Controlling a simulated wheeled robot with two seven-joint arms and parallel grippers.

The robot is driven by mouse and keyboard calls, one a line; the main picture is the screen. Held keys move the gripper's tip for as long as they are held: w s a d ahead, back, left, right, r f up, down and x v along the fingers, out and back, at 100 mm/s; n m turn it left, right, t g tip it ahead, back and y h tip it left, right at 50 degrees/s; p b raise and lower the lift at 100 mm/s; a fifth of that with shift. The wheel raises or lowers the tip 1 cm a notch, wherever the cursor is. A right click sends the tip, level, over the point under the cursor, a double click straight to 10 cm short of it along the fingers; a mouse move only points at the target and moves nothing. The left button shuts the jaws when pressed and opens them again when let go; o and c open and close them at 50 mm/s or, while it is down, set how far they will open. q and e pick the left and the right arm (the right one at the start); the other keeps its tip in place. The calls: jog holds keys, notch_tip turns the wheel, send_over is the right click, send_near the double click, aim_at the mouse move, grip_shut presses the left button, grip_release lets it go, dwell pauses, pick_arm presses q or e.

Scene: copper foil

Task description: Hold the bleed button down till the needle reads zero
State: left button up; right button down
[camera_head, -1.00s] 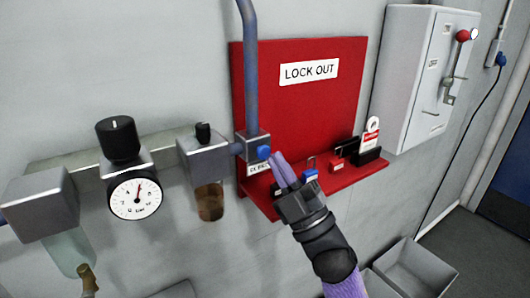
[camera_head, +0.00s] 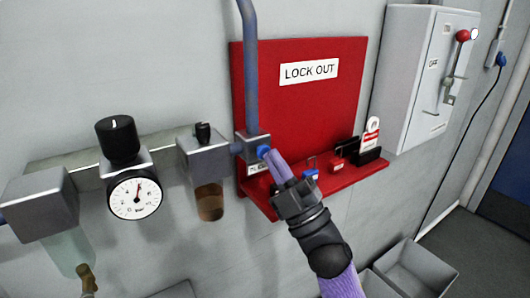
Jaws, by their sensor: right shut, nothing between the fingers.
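The blue bleed button (camera_head: 263,151) sits on the front of a grey block (camera_head: 255,141) at the foot of a blue-grey pipe. My right gripper (camera_head: 270,154) is shut, with its purple fingertips at the button; they seem to touch it, but I cannot tell how far it is pressed. The round white gauge (camera_head: 135,196) hangs below a black knob at the left. Its needle points nearly straight up; the value is too small to read. My left gripper is not in view.
A red LOCK OUT board (camera_head: 305,105) stands behind the pipe, with padlocks and tags on its shelf (camera_head: 345,178) close to my right gripper. A grey switch box (camera_head: 415,80) with a red-knobbed lever is at the right. A grey bin (camera_head: 415,268) lies below.

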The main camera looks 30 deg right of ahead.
jog(key=shift+w, duration=0.4)
dwell(2.3)
dwell(1.1)
dwell(1.3)
dwell(0.3)
dwell(1.0)
dwell(0.4)
jog(key=shift+s, duration=0.85)
